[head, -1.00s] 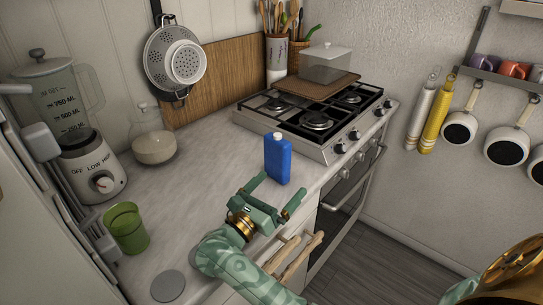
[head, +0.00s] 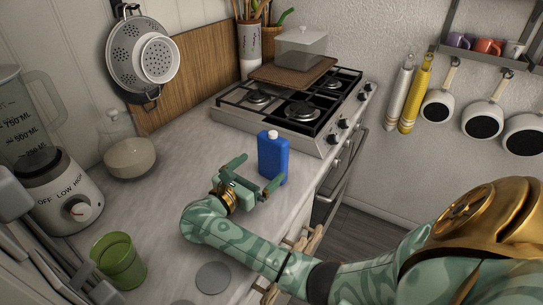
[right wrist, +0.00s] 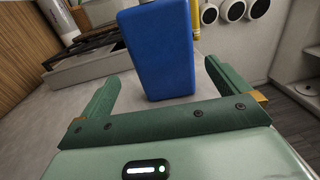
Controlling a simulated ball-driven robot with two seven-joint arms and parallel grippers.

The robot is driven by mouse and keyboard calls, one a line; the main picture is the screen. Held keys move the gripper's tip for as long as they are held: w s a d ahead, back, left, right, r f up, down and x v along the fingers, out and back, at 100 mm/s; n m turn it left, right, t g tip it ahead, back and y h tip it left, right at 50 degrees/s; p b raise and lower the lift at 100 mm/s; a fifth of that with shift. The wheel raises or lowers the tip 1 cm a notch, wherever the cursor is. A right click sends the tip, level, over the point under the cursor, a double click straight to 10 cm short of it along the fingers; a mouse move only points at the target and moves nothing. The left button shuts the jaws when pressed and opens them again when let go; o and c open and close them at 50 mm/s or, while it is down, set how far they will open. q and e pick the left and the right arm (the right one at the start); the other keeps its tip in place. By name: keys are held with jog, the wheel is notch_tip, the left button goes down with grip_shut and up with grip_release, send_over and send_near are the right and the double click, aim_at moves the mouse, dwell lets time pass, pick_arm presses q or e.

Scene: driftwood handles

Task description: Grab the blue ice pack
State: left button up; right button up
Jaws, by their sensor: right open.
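The blue ice pack (head: 273,158) stands upright on the counter, near its front edge and just in front of the stove, with a pale cap on top. My right gripper (head: 255,172) is open and empty, with its fingers pointing at the ice pack from the near left. In the right wrist view the ice pack (right wrist: 160,50) stands ahead, beyond and between the two open fingertips of my right gripper (right wrist: 157,78). My left gripper is not in view.
The stove (head: 295,108) is behind the ice pack. A green cup (head: 118,260), a blender (head: 60,190) and a glass jar (head: 128,155) stand on the left of the counter. The marble counter (head: 165,205) is clear left of my gripper.

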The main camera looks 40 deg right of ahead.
aim_at(269, 162)
jog(key=d, duration=0.6)
jog(key=shift+w, duration=0.3)
jog(key=shift+r, duration=0.1)
jog(key=c, duration=1.3)
